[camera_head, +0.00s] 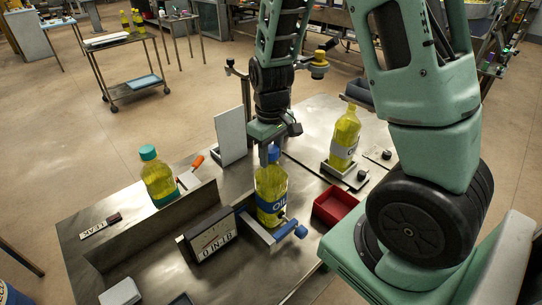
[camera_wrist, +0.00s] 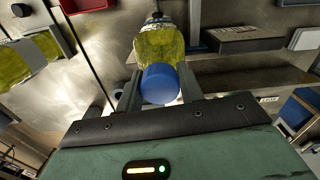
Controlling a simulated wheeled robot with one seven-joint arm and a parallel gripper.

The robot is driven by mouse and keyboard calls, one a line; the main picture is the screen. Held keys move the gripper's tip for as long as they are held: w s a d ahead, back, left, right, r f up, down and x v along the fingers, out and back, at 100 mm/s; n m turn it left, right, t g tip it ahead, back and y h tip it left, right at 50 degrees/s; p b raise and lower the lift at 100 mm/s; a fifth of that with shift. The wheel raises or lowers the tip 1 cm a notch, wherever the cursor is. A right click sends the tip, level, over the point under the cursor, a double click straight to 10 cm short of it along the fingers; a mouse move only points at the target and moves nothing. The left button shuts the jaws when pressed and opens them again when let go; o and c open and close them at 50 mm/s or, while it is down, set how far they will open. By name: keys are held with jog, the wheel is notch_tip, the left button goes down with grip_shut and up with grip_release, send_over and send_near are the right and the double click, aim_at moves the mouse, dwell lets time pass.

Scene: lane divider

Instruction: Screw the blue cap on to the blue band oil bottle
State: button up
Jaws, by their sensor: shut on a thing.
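The blue band oil bottle (camera_head: 271,185) stands upright, full of yellow oil, in a vise (camera_head: 262,230) near the middle of the bench. The blue cap (camera_head: 273,153) is at the bottle's mouth. My gripper (camera_head: 269,157) points down over the bottle and is shut on the blue cap. In the wrist view the cap (camera_wrist: 160,83) sits between my two fingers (camera_wrist: 160,92), in line with the yellow bottle (camera_wrist: 160,43) beyond it. The cap hides the neck, so I cannot tell whether the threads are engaged.
A green-capped bottle (camera_head: 158,179) stands behind the low metal divider (camera_head: 150,228) at left. An open grey-band bottle (camera_head: 344,135) stands in a holder at right.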

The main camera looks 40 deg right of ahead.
jog(key=shift+r+m+p, duration=0.15)
jog(key=shift+m+p, duration=0.2)
jog(key=shift+m, duration=0.45)
jog(key=shift+m+p, duration=0.4)
jog(key=shift+m, duration=0.7)
jog(key=shift+m+p, duration=0.35)
jog(key=shift+m, duration=0.45)
